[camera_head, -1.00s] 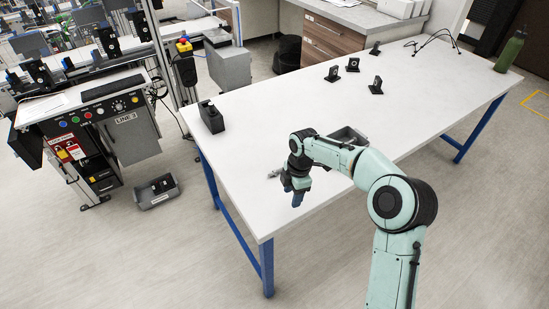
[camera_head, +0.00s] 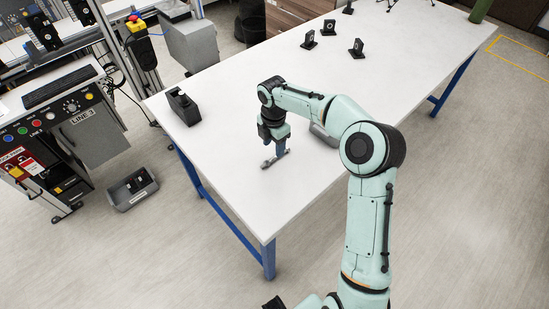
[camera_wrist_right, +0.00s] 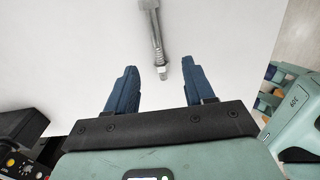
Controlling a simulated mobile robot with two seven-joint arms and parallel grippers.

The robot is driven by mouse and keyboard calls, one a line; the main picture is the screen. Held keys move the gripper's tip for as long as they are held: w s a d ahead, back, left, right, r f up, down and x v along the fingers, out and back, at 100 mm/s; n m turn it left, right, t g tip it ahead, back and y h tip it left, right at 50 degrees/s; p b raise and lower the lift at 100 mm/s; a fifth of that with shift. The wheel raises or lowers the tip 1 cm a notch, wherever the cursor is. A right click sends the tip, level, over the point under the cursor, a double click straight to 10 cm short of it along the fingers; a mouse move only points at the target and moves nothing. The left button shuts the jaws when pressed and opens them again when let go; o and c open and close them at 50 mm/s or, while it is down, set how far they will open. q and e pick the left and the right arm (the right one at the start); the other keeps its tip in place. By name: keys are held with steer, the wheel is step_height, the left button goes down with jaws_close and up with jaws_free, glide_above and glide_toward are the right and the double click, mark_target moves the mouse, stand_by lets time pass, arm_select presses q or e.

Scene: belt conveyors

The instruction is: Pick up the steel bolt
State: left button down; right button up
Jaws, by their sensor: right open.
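The steel bolt (camera_head: 275,159) lies on the white table near its front left edge in the head view. I cannot tell the exact height over the table. My left gripper is not in view.
A black block-shaped holder (camera_head: 183,108) stands at the table's left edge. Several small black brackets (camera_head: 357,48) stand farther back. A grey bin (camera_head: 322,134) is partly hidden behind my right arm. A green bottle (camera_head: 481,9) is at the far right. The table around the bolt is mostly clear.

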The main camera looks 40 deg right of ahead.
mark_target(274, 156)
steer(key=shift+w+d+f, duration=0.1)
steer(key=shift+f, duration=1.4)
steer(key=shift+w+d+f, duration=0.1)
steer(key=shift+f, duration=1.4)
jaws_close()
